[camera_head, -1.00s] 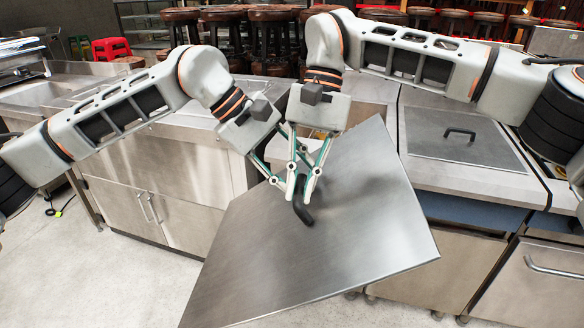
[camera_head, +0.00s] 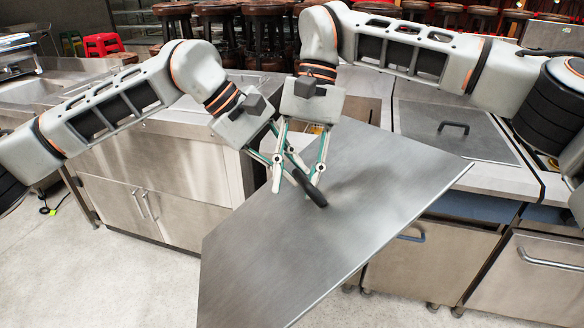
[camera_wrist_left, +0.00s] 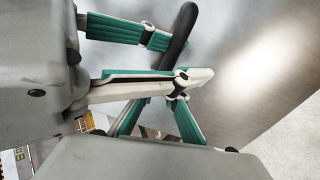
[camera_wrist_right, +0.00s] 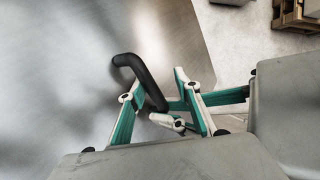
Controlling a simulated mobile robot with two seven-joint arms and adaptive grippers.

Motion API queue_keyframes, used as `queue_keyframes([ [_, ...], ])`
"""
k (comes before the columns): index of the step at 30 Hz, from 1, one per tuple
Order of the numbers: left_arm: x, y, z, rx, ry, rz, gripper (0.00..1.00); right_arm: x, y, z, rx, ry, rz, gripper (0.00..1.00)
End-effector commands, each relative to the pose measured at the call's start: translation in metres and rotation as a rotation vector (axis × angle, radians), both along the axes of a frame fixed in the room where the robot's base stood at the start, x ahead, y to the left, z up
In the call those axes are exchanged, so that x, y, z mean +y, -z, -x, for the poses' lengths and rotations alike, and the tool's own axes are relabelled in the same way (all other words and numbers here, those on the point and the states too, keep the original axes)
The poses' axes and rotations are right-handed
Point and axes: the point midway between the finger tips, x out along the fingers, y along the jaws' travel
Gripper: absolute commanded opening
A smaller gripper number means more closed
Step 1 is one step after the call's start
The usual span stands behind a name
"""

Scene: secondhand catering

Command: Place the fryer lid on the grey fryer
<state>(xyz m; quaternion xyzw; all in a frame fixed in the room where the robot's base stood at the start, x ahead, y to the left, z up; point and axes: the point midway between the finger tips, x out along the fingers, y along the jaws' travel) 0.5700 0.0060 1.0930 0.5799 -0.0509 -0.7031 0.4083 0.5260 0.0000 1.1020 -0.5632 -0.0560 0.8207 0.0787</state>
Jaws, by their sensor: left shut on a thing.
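The fryer lid (camera_head: 330,235) is a large flat steel sheet with a black bar handle (camera_head: 310,188). It hangs tilted in front of the counters, clear of the floor. My left gripper (camera_head: 292,170) is shut on the handle, which also shows in the left wrist view (camera_wrist_left: 180,38). My right gripper (camera_head: 296,188) is at the same handle with its fingers apart; in the right wrist view the handle (camera_wrist_right: 140,75) lies between them. The grey fryer is probably the unit (camera_head: 372,85) behind the lid, mostly hidden by the lid and my right arm.
Another steel lid with a black handle (camera_head: 453,127) lies flat on the counter at the right. Steel cabinets (camera_head: 165,185) stand at the left, with door handles. Stools (camera_head: 215,12) stand behind. Open floor (camera_head: 85,275) lies at the front left.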

Motion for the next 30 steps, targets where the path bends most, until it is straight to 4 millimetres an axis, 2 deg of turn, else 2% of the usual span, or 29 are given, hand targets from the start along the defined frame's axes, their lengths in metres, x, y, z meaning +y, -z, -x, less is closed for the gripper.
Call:
queue_keyframes([
  [4,-0.001,-0.005,0.000,-0.005,0.000,0.007,0.00,0.001,-0.004,0.001,0.002,-0.002,0.000,0.31],
  [8,-0.001,-0.004,0.000,-0.004,-0.001,0.006,0.00,0.001,-0.017,0.000,0.000,0.000,0.001,0.31],
  [15,-0.001,-0.002,0.000,-0.002,0.001,0.003,0.00,0.002,-0.058,0.001,-0.003,-0.001,-0.005,0.31],
  [21,-0.001,-0.003,0.000,-0.003,0.000,0.005,0.00,0.001,-0.085,0.000,-0.001,0.000,-0.001,0.31],
  [27,-0.001,-0.004,0.000,-0.002,0.000,0.005,0.00,0.000,-0.098,-0.001,0.001,0.002,-0.003,0.31],
  [30,-0.001,-0.004,0.000,-0.002,-0.001,0.006,0.00,-0.002,-0.098,-0.005,0.015,0.027,-0.016,0.31],
])
